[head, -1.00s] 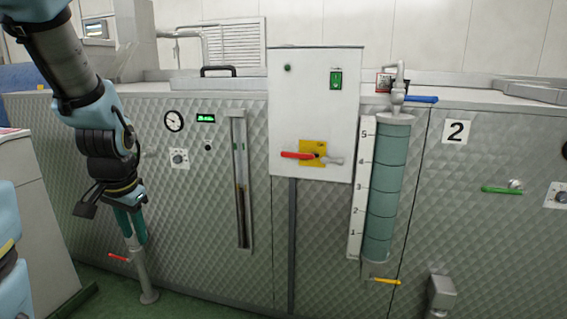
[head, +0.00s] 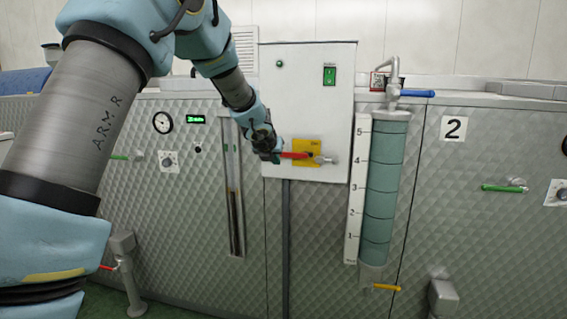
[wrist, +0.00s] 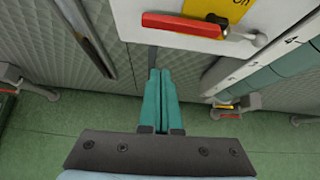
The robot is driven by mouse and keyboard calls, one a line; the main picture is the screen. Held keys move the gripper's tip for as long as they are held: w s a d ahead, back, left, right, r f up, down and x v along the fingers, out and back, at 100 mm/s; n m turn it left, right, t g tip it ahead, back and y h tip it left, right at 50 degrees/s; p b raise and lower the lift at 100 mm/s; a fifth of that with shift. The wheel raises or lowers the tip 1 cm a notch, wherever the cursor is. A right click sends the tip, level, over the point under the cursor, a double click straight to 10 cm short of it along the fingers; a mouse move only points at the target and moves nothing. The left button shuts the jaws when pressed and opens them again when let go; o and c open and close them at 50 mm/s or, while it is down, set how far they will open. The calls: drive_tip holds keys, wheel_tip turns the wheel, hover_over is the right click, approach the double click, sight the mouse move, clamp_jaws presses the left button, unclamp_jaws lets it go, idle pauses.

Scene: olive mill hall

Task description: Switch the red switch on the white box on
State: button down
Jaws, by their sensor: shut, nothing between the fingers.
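The white box (head: 304,100) is fixed on the quilted metal front of the machine. Its red switch (head: 293,155) is a lever lying level across a yellow plate (head: 308,146), with its red end to the left. In the wrist view the red switch (wrist: 182,24) lies near the top, above and beyond the fingertips. My gripper (head: 276,157) is at the lever's red end in the head view; I cannot tell whether it touches. In the wrist view my gripper (wrist: 160,72) shows its teal fingers together and empty, below the box's lower edge.
A sight tube (head: 385,190) with a scale stands right of the box, with a blue lever (head: 417,93) above and a yellow lever (head: 386,287) below. A narrow gauge (head: 234,190) is to the left. The green floor (wrist: 45,125) is clear below my gripper.

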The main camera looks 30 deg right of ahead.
sight(293, 154)
drive_tip(key=shift+d+m, duration=0.3)
drive_tip(key=shift+d, duration=0.1)
drive_tip(key=w+d+p, duration=0.1)
drive_tip(key=w, duration=0.1)
drive_tip(key=w+d+f+p, duration=0.1)
drive_tip(key=d+p, duration=0.1)
drive_tip(key=w+d+f+p, duration=0.1)
drive_tip(key=w+d+p, duration=0.1)
drive_tip(key=shift+w+d+f, duration=0.1)
drive_tip(key=shift+w, duration=0.2)
idle(0.4)
